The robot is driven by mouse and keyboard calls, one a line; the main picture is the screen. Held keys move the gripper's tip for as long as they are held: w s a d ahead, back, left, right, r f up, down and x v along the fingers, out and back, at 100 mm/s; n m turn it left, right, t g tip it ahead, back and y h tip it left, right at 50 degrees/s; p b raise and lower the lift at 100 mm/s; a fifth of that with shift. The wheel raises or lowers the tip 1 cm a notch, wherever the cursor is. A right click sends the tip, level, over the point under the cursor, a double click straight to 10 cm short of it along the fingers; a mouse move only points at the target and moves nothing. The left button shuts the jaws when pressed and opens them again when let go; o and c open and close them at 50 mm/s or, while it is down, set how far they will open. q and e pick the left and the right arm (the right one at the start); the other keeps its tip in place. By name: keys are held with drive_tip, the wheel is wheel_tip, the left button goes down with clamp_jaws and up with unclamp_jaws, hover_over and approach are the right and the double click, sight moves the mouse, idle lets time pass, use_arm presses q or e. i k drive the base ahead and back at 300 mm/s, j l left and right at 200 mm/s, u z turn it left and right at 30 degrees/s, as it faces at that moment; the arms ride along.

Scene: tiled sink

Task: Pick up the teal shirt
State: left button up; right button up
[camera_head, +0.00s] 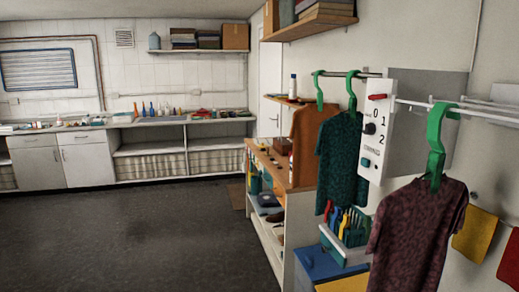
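The teal shirt (337,150) is a dark, patterned shirt on a green hanger (353,90) hooked on the wall rail in the camera_head view. An orange shirt (305,145) hangs just behind it to the left, on another green hanger (319,90). A maroon shirt (415,235) hangs nearer to me on the right, on a larger green hanger (437,140). Neither of my grippers shows in this view.
A white control box (377,125) is on the wall between the teal and maroon shirts. Below, shelves (270,235) and a blue-topped unit (325,265) holding colourful tools stand along the wall. The dark floor (140,240) to the left is clear.

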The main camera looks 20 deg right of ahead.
sight(338, 147)
drive_tip(key=i+j, duration=0.2)
drive_tip(key=i, duration=0.35)
drive_tip(key=i+j+u, duration=0.1)
drive_tip(key=i, duration=0.4)
drive_tip(key=i+j, duration=0.25)
drive_tip(key=i, duration=0.3)
